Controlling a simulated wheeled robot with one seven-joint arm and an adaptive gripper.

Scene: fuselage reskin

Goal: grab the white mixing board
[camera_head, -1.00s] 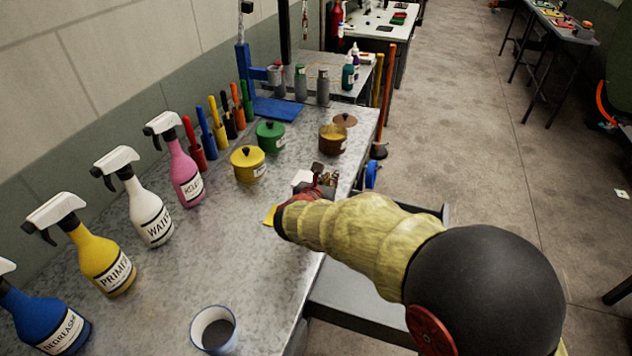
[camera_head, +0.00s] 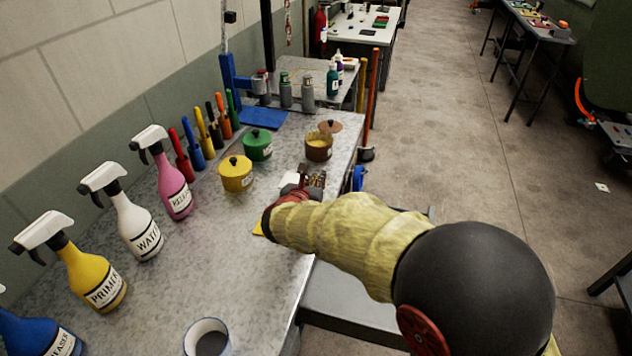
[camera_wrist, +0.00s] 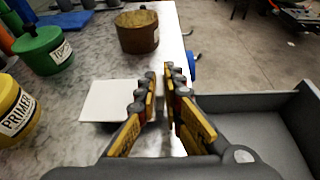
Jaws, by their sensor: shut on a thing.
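The white mixing board (camera_wrist: 106,101) is a flat white square in the wrist view, beside the left finger, which covers its right edge. Only a small white part of the board (camera_head: 289,180) shows in the head view, past my gripper (camera_head: 311,180). My gripper (camera_wrist: 162,92) has yellow-padded fingers close together at the board's right edge. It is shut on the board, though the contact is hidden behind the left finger. A dark shadow lies by the board's lower edge, and it seems slightly above the grey worktop (camera_head: 185,285).
Several spray bottles line the wall side. A grey open drawer (camera_wrist: 262,135) is at the right, below the worktop. A white mug (camera_head: 208,338) stands at the near edge.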

